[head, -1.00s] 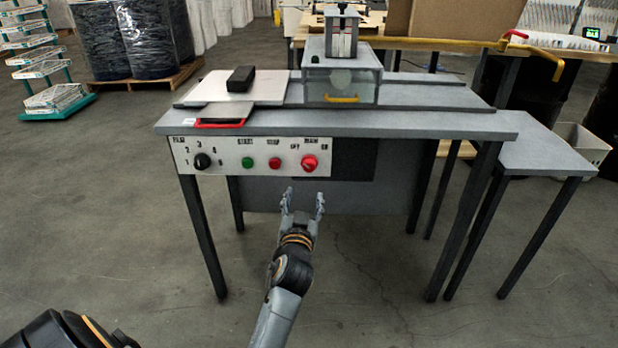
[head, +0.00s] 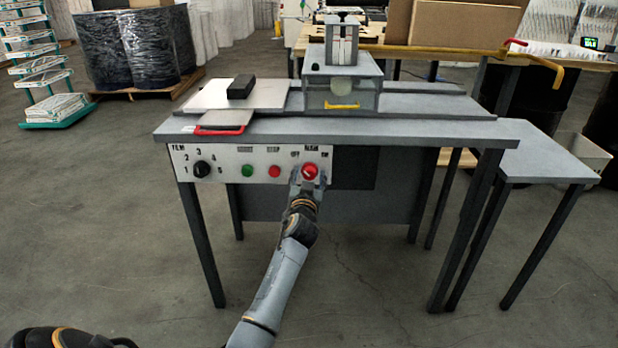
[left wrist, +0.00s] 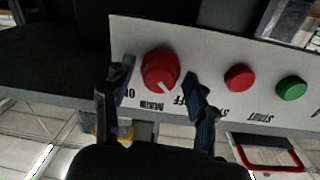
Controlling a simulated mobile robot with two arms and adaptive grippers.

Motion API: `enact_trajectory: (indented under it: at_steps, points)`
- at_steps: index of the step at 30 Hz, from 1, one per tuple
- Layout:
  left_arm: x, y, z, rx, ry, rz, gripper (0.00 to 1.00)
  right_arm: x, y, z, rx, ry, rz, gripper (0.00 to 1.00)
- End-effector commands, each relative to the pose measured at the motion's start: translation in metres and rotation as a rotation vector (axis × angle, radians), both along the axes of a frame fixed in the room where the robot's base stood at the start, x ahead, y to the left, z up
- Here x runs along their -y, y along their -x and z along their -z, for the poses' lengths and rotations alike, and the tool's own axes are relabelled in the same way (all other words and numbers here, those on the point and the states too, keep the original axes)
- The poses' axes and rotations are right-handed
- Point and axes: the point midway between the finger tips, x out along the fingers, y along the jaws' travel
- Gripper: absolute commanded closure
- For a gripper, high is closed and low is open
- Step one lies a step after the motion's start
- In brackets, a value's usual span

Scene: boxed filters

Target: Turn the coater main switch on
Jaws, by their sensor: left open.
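The main switch is a round red knob (head: 310,171) at the right end of the white control panel (head: 222,172) on the coater's front. It also shows large in the left wrist view (left wrist: 160,69), where the picture is upside down. Its white pointer mark points toward the OFF label. My left gripper (head: 309,180) is open in front of the knob. In the left wrist view its fingers (left wrist: 158,82) stand one on each side of the knob. I cannot tell whether either finger touches it. The right gripper is not in view.
The panel also has a red button (head: 274,171), a green button (head: 247,171) and a black dial (head: 202,169) to the left. The grey tabletop (head: 420,131) overhangs just above. A red handle (head: 220,131) sticks out at the table's front edge. The floor in front is clear.

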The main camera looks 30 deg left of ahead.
Motion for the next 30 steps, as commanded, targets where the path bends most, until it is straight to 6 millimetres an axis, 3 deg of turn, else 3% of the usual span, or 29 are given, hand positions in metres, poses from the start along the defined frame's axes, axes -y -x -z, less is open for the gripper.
enact_trajectory:
  at_steps: [4, 11, 23, 30]
  points:
    - [0.0, 0.0, 0.0, 0.0, 0.0, 0.0, 0.42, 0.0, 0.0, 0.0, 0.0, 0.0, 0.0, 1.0]
    - [0.0, 0.0, 0.0, 0.0, 0.0, 0.001, 0.87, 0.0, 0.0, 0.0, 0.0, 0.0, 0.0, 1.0]
    - [0.001, 0.0, -0.001, -0.035, -0.057, 0.001, 0.87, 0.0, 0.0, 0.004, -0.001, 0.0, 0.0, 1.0]
    - [0.001, 0.0, -0.001, -0.124, -0.2, 0.002, 0.87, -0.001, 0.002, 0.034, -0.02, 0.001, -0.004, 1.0]
